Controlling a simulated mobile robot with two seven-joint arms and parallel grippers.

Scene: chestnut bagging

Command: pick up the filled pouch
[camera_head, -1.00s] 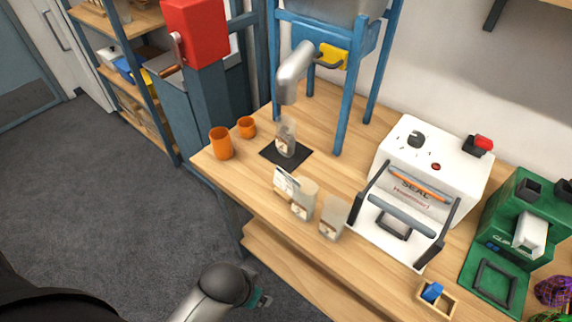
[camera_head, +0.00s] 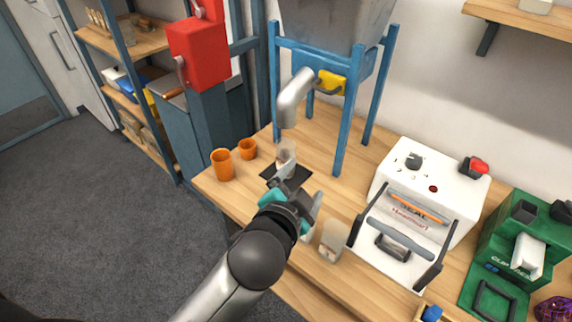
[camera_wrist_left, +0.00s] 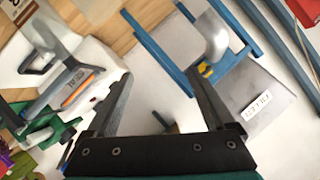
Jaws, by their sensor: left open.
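A pouch (camera_head: 286,153), clear and pale with a label, stands upright on a black mat (camera_head: 272,172) below the metal spout (camera_head: 295,95). My left gripper (camera_head: 287,182) is at the mat, just in front of the pouch, with its fingers toward it. The arm and gripper hide part of the mat and perhaps the pouch's lower part. The left gripper's two dark fingers also show apart in the left wrist view (camera_wrist_left: 160,75), and no pouch is clearly seen between them. My right gripper is not in view.
Two orange cups (camera_head: 222,165) stand left of the mat. Another pouch (camera_head: 332,240) stands in front of the white sealing machine (camera_head: 425,190); others nearby are partly behind my arm. Blue stand legs (camera_head: 345,125) rise behind the mat. A green machine (camera_head: 520,245) is at the right.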

